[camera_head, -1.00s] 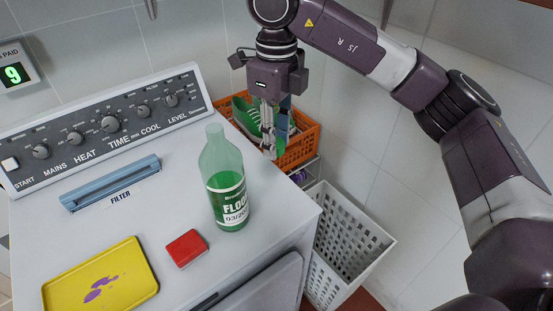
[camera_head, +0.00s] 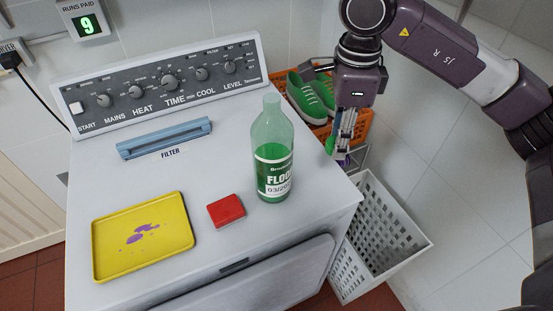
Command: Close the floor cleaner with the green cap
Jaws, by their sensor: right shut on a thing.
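The floor cleaner (camera_head: 272,165) is a clear green bottle with a white label. It stands upright and uncapped on the white machine's top (camera_head: 190,180), with green liquid inside. My right gripper (camera_head: 341,148) points down to the right of the bottle, beyond the machine's right edge and apart from the bottle. It is shut on a small green thing, which looks like the green cap (camera_head: 330,144) and is mostly hidden by the fingers. My left gripper is not in view.
A yellow tray (camera_head: 180,205) with purple stains and a red block (camera_head: 226,211) lie on the machine in front of the bottle. Green shoes (camera_head: 304,98) sit in an orange crate (camera_head: 364,128) behind the gripper. A white perforated basket (camera_head: 385,240) stands at the machine's right.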

